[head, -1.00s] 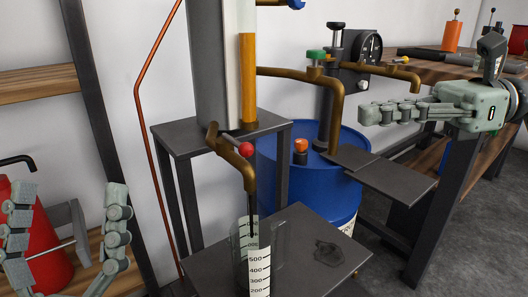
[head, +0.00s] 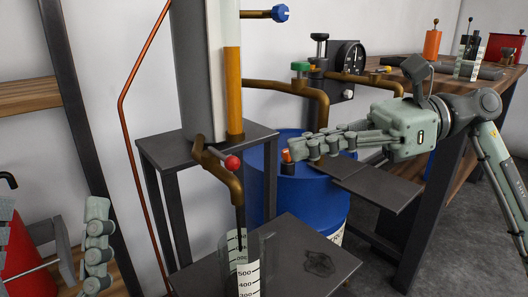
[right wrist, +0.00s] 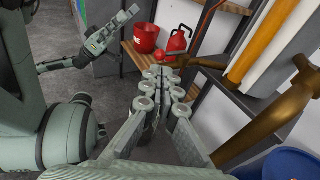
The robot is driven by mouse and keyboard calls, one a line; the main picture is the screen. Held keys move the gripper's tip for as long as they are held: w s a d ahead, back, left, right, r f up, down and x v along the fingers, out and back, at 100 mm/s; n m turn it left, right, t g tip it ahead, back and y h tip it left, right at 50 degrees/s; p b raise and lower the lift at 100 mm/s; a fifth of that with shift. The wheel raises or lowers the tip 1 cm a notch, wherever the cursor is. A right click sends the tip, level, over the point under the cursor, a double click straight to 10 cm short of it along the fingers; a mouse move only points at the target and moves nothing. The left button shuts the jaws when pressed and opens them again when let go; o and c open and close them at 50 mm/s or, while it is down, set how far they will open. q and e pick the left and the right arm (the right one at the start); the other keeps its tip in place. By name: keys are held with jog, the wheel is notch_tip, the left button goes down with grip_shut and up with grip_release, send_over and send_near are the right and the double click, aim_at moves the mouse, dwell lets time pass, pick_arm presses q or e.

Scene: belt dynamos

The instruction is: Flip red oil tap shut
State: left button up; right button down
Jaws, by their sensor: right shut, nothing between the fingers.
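The red oil tap shows as a red ball knob (head: 232,162) on a brass pipe (head: 218,172) below the tall oil tank (head: 205,70). A thin dark line runs from its spout into the graduated cylinder (head: 243,272); I cannot tell surely whether it is flowing oil. My right gripper (head: 287,155) is shut and empty, to the right of the knob and apart from it in the head view. In the right wrist view, its fingertips (right wrist: 165,72) point towards the red knob (right wrist: 168,57). My left gripper (head: 50,235) is open at the lower left, partly cut off.
A blue barrel (head: 262,200) with a small orange-topped part stands behind the right fingers. A green-knobbed tap (head: 300,67) is above it. A dark plate (head: 375,185) lies under the right gripper. A wooden shelf with a red can (head: 25,265) is at left.

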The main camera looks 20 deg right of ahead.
aim_at(221, 156)
pick_arm(q)
jog(key=shift+w+d+f+g, duration=0.35)
jog(key=shift+w+f+g, duration=0.1)
jog(key=shift+f+g, duration=0.15)
pick_arm(e)
jog(key=x, duration=0.6)
pick_arm(q)
jog(key=shift+a+r, duration=0.15)
jog(key=shift+r, duration=0.05)
pick_arm(e)
jog(key=shift+f, duration=0.1)
pick_arm(q)
jog(key=shift+a+h, duration=0.1)
jog(key=shift+h, duration=0.3)
pick_arm(e)
jog(key=shift+a+t, duration=0.1)
jog(key=shift+t, duration=0.2)
